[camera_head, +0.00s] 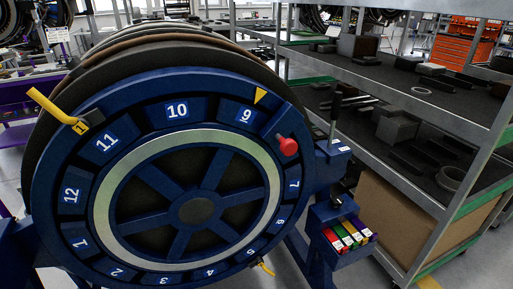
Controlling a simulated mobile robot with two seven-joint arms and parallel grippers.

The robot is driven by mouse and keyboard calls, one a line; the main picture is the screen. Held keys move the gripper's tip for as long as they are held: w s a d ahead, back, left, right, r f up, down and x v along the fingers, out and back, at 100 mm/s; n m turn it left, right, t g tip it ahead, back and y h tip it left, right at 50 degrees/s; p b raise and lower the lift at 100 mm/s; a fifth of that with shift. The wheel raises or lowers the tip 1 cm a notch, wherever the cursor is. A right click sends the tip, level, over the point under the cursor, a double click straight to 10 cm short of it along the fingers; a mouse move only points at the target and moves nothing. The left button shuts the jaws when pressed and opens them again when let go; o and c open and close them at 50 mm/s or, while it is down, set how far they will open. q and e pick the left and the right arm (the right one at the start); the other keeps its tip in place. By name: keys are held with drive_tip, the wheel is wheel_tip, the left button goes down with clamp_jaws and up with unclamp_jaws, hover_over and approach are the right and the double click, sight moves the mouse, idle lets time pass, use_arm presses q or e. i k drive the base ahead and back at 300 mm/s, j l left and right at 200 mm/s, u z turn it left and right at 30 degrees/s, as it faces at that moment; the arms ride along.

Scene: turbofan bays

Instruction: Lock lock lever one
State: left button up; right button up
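Lock lever one (52,108) is a yellow bent lever with a "1" label at the upper left rim of the big blue numbered wheel (190,110). It sticks out from the rim up and to the left, beside position 11. Neither of my grippers shows in the head view, and nothing touches the lever. Another small yellow lever (265,268) shows at the lower right rim, partly hidden.
A red knob (288,146) sits at the right rim, and a yellow triangle marker (260,96) is above position 9. A blue stand holds a bin of coloured blocks (348,236). A grey shelf rack (420,105) with parts stands at right.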

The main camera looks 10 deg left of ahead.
sight(81, 124)
drive_tip(key=u, duration=1.4)
drive_tip(key=j+z, duration=0.1)
drive_tip(key=j, duration=0.2)
drive_tip(key=k+j, duration=0.15)
drive_tip(key=j, duration=0.2)
drive_tip(key=j+z, duration=0.15)
drive_tip(key=j, duration=0.15)
drive_tip(key=j+z, duration=0.3)
drive_tip(key=j, duration=0.5)
drive_tip(key=i+j+z, duration=0.1)
drive_tip(key=j, duration=0.2)
drive_tip(key=i+j+z, duration=0.15)
drive_tip(key=i+j, duration=0.05)
drive_tip(key=j, duration=0.1)
